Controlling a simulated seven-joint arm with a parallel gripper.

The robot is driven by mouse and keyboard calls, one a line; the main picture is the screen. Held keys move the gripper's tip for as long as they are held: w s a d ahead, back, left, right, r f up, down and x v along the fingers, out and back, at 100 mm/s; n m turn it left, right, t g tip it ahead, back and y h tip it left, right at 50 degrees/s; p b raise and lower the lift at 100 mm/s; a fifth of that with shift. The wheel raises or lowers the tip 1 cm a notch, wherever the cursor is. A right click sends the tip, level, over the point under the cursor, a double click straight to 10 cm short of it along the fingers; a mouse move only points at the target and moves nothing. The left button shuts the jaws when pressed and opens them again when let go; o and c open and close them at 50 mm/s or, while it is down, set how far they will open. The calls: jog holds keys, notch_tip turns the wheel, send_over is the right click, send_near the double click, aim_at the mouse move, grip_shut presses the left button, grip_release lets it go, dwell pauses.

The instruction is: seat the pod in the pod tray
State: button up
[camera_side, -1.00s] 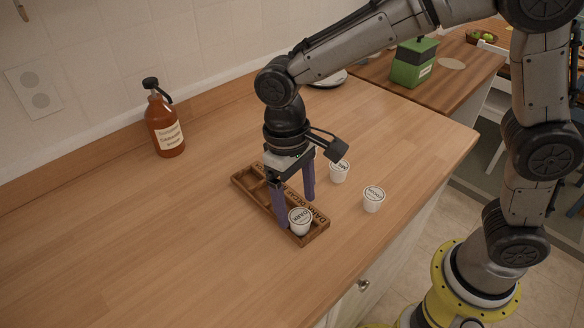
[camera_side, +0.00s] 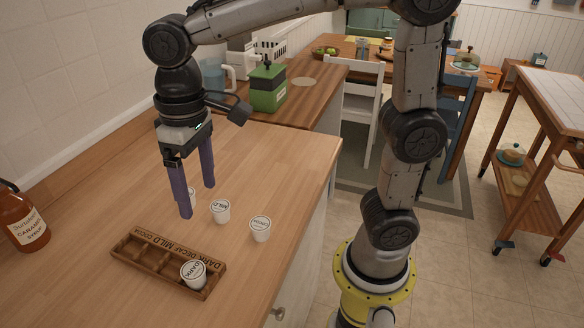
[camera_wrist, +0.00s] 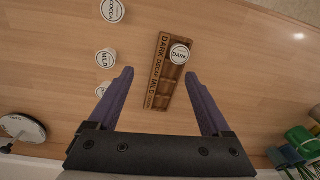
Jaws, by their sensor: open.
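The brown wooden pod tray (camera_side: 140,258) lies on the counter, lettered DARK, DECAF, MILD, COCOA. A white pod marked DARK (camera_side: 193,274) sits at its DARK end; I cannot tell whether it is fully down. The tray (camera_wrist: 154,92) and DARK pod (camera_wrist: 180,54) also show in the wrist view. My gripper (camera_side: 198,202) is open and empty, raised beyond the tray. A MILD pod (camera_side: 220,211) and another white pod (camera_side: 260,229) stand on the counter. A further pod (camera_side: 192,197) is partly hidden behind a finger. The tray's other compartments look empty.
A brown syrup bottle (camera_side: 22,221) stands at the left. A green canister (camera_side: 267,87) stands on the farther counter. The counter edge is right of the loose pods. Bare counter lies left of the tray.

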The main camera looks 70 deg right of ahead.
jog(key=s+d+f+m+t, duration=0.1)
jog(key=s+d+t, duration=0.4)
jog(key=s+d, duration=0.8)
jog(key=shift+f+h, duration=0.3)
jog(key=shift+f, duration=0.15)
